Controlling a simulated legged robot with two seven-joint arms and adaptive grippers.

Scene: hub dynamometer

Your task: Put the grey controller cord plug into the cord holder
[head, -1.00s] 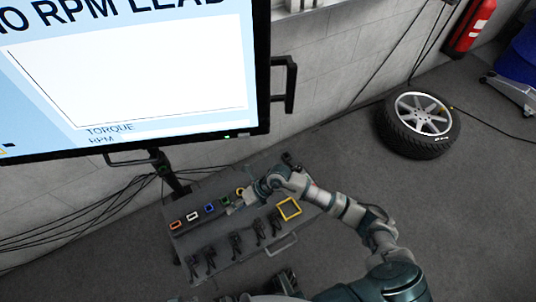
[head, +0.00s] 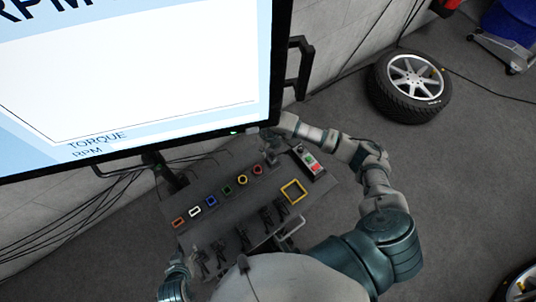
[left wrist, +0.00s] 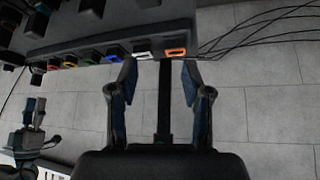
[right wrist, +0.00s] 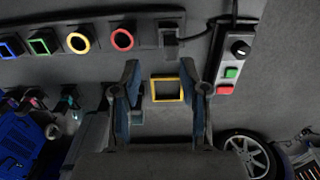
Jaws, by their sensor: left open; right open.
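A dark grey plug-like block (right wrist: 168,40) sits at the end of the socket row in the right wrist view. A dark cord runs from it towards the controller box (right wrist: 232,70), which has red and green buttons and also shows in the head view (head: 309,161). I take this block for the controller cord plug. A yellow square frame (right wrist: 167,90) lies on the panel, also in the head view (head: 293,190); I cannot tell whether it is the cord holder. My right gripper (right wrist: 160,75) is open and empty above the panel. My left gripper (left wrist: 160,80) is open and empty, low left.
The panel (head: 228,207) carries a row of coloured sockets, from orange (head: 178,222) to red (head: 258,170). Several dark plugs (head: 243,237) stand along its front. A large monitor (head: 150,70) overhangs the back. A wheel (head: 410,85) lies on the floor at right.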

